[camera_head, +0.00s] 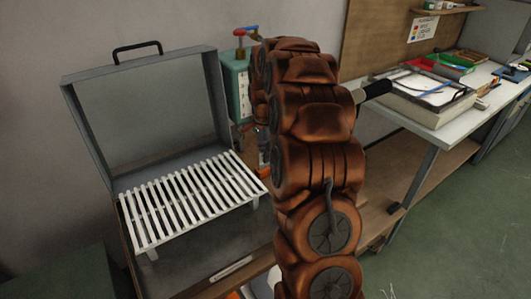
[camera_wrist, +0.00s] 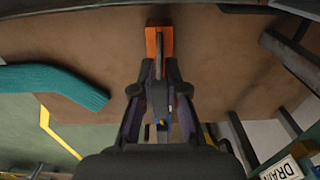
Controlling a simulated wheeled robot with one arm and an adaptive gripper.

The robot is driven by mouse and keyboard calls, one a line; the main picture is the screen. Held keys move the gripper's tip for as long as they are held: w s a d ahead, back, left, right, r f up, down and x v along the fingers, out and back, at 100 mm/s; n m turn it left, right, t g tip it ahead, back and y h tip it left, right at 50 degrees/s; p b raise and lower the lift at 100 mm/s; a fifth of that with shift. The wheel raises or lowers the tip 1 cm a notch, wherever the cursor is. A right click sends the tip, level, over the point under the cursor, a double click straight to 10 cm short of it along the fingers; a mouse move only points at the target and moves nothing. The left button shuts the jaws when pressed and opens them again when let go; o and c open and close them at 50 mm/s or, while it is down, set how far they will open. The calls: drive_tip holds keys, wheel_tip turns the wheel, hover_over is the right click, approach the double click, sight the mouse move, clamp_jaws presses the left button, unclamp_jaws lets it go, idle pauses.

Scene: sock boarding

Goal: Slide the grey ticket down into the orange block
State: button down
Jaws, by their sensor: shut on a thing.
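In the wrist view my gripper (camera_wrist: 159,78) is shut on the grey ticket (camera_wrist: 159,52), which shows nearly edge-on as a thin dark grey strip between the fingertips. The orange block (camera_wrist: 152,33) is just beyond the fingertips, at the top centre on a brown surface. The ticket's far end overlaps the block in the picture; I cannot tell whether it is inside the slot or above it.
A teal flat shape (camera_wrist: 55,82) lies left of the gripper in the wrist view. In the head view an open grey case (camera_head: 85,130) with a white slatted rack (camera_head: 185,195) stands left of my arm. A cluttered white table (camera_head: 440,133) is at the right.

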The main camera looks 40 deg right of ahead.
drive_tip(key=shift+f, duration=0.45)
drive_tip(key=c, duration=1.1)
unclamp_jaws()
wheel_tip(320, 180, up, 11)
drive_tip(key=shift+w+f, duration=0.1)
drive_tip(key=shift+r, duration=0.6)
